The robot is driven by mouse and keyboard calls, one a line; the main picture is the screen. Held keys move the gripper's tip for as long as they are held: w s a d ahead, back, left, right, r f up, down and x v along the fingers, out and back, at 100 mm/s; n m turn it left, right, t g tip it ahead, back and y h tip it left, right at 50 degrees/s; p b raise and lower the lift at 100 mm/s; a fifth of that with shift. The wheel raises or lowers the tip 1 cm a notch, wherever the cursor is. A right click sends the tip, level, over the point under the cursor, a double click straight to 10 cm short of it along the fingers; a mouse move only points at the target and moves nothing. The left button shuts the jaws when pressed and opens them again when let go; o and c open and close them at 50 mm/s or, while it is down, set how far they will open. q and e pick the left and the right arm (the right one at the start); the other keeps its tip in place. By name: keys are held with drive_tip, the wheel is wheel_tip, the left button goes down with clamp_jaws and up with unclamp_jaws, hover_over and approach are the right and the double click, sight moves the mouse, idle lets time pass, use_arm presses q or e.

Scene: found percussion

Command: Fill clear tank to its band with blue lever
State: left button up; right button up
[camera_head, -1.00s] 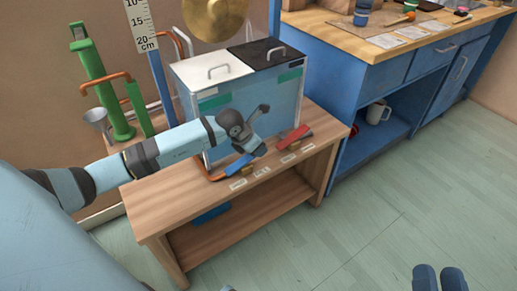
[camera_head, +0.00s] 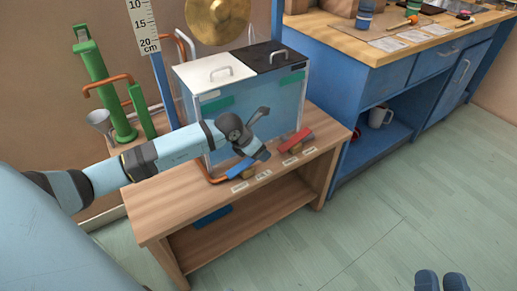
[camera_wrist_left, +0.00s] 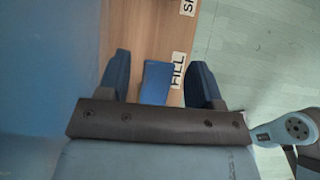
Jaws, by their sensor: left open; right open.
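The clear tank (camera_head: 278,108) stands on a wooden bench, with one white and one black lid. Green bands (camera_head: 217,105) show on its front walls; I cannot tell the water level. The blue lever (camera_head: 238,168) sticks out low at the tank's front, beside a red lever (camera_head: 295,139). My left gripper (camera_wrist_left: 160,75) is open, its fingers on either side of the blue lever (camera_wrist_left: 157,83), with a FILL label (camera_wrist_left: 177,70) close by. I cannot tell whether they touch it. In the head view my left wrist hides part of the tank front. My right gripper (camera_head: 440,282) is open and empty over the floor.
The wooden bench (camera_head: 165,205) has a lower shelf with a blue item. A green pump-like device (camera_head: 97,75) and a metal funnel (camera_head: 99,118) stand behind it. A brass gong (camera_head: 217,18) hangs above. A blue workbench (camera_head: 370,85) stands right; the floor is clear.

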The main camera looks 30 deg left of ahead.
use_arm(q)
drive_tip(key=shift+s+a+r, duration=0.1)
drive_tip(key=shift+s+r, duration=0.05)
drive_tip(key=shift+r, duration=0.05)
drive_tip(key=p+v, duration=0.1)
drive_tip(key=v, duration=0.1)
drive_tip(key=shift+s+r, duration=0.15)
drive_tip(key=shift+r, duration=0.2)
drive_tip(key=p+v, duration=0.2)
drive_tip(key=v, duration=0.8)
drive_tip(key=shift+s+r, duration=0.2)
use_arm(e)
wheel_tip(320, 180, down, 6)
drive_tip(key=d+g+h, duration=0.2)
drive_tip(key=shift+g, duration=0.4)
drive_tip(key=shift+w, duration=0.1)
